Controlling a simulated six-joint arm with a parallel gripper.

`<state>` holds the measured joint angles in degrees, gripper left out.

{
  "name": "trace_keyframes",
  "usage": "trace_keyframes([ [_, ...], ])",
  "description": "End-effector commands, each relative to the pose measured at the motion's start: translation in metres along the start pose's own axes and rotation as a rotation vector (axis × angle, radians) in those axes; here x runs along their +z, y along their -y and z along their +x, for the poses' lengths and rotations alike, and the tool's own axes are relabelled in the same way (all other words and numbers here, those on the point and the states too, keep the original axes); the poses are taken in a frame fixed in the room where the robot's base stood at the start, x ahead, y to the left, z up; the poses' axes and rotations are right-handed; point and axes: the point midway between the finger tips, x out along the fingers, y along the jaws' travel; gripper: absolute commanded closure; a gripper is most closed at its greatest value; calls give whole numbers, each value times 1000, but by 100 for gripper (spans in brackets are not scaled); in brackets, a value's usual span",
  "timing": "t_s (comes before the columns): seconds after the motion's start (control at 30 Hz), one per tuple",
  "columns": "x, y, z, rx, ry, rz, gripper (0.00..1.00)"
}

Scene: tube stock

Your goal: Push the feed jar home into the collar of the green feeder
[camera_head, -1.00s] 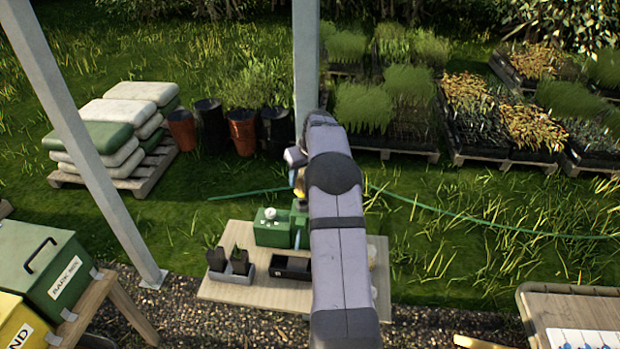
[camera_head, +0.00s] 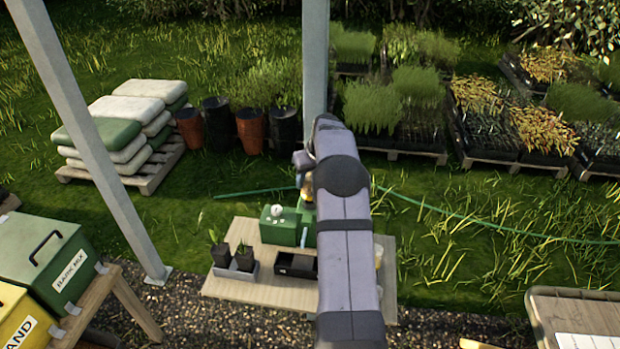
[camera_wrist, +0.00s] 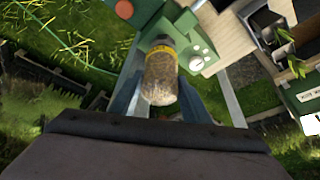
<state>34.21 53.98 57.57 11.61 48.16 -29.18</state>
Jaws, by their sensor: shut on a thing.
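The feed jar (camera_wrist: 161,82) is a clear jar of tan, grainy feed with a yellow band; a small yellowish part of it shows in the head view (camera_head: 308,187). My gripper (camera_wrist: 160,92) is shut on the jar, one finger on each side. The green feeder (camera_wrist: 185,40) lies just beyond the jar's far end in the wrist view. In the head view the feeder (camera_head: 282,232) stands on the board, partly behind my arm. The jar's far end overlaps the feeder; its seating in the collar cannot be told.
The wooden board (camera_head: 240,284) also holds potted seedlings (camera_head: 232,258) and a black tray (camera_head: 295,265). A grey post (camera_head: 315,60) rises behind. Green and yellow bins (camera_head: 45,262) stand at the left. A green hose (camera_head: 450,212) lies on the grass.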

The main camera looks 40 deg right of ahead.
Motion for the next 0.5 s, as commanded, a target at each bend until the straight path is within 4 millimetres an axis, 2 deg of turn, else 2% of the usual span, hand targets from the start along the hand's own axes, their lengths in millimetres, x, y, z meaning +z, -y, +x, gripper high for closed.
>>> trace_keyframes([
  [0.5,8,0,20,0,-1,0,83],
])
